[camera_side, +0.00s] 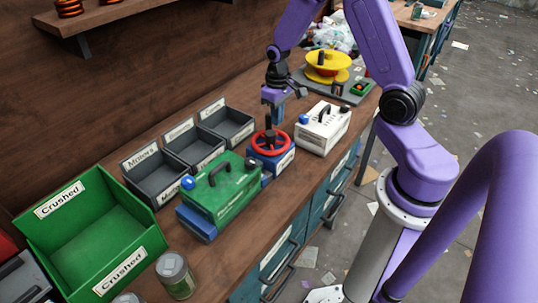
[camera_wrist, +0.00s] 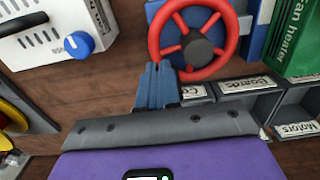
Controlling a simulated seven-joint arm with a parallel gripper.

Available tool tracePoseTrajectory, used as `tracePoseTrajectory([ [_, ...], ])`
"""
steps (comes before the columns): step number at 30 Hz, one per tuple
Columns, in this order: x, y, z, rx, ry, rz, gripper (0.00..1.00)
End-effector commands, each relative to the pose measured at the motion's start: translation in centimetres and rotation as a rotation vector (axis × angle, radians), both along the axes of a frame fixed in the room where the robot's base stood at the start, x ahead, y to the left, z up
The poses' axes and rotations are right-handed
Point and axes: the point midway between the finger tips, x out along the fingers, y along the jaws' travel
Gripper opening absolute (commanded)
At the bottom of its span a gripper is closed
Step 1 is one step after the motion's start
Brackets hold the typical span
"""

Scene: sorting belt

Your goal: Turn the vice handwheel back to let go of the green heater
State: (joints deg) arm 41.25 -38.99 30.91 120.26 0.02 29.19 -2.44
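The red handwheel (camera_side: 271,143) with a dark hub sits on the blue vice (camera_side: 272,159) in the side view. The green heater (camera_side: 222,188), with a black handle and a blue knob, stands upright to the left of the wheel on a blue base. My gripper (camera_side: 275,103) points down just above the wheel. In the wrist view the red handwheel (camera_wrist: 205,76) is near the top, and the blue fingers of my gripper (camera_wrist: 158,66) are close together beside its rim, with nothing seen between them. Contact with the rim cannot be told. Part of the green heater (camera_wrist: 296,40) shows at upper right.
A white heater (camera_side: 322,128) stands just right of the vice. Several grey bins (camera_side: 155,175) line the back, and a green "Crushed" crate (camera_side: 90,235) is at left. Cans (camera_side: 176,274) stand at the front. A yellow reel (camera_side: 327,66) is at the far end.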

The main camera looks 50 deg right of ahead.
Motion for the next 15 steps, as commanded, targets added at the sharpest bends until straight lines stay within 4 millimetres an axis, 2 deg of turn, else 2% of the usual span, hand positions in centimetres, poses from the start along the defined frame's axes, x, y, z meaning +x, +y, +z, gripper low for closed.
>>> tracePoseTrajectory([
  [9, 2.3, 0.8, 0.1, -0.001, -0.016, -0.005, 0.0],
  [15, 2.0, 0.4, 0.1, -0.002, -0.017, -0.009, 0.0],
])
